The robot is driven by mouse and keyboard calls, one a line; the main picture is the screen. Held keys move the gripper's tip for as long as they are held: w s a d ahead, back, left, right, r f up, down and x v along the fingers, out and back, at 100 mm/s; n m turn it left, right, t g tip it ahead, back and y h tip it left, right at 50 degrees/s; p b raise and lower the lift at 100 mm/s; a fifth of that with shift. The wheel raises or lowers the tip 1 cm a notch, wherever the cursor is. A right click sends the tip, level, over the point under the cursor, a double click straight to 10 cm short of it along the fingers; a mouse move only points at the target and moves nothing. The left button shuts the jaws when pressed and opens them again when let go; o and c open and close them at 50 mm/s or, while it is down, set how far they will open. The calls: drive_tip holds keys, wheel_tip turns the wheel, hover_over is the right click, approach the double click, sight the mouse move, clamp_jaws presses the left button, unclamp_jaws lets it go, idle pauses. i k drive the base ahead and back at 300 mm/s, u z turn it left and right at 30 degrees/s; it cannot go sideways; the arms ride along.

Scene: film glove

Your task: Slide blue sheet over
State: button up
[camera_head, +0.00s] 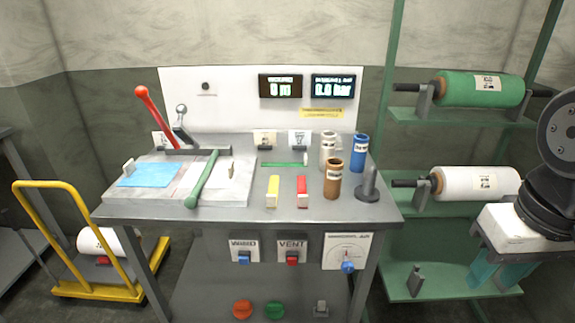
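A flat light-blue sheet (150,174) lies on the left part of a pale grey plate (235,195) on the workbench. A small whitish upright tab (128,165) stands at the sheet's upper left edge. A green bar (202,180) crosses the plate to the right of the sheet, apart from it. Another whitish tab (232,170) stands on the plate right of the bar. My gripper (496,275) is at the lower right, off the bench and far from the sheet. Its two teal fingers are apart with nothing seen between them.
A red lever (150,110) rises behind the plate. Yellow (272,191) and red (302,191) blocks, several canisters (333,178) and a dark post (369,184) occupy the bench's right half. A green rack with film rolls (485,88) stands right; a yellow cart (95,290) stands left.

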sight(156, 175)
drive_tip(key=u, duration=1.75)
drive_tip(key=i, duration=0.95)
drive_tip(key=u, duration=0.35)
drive_tip(key=i, duration=1.25)
drive_tip(key=z, duration=0.5)
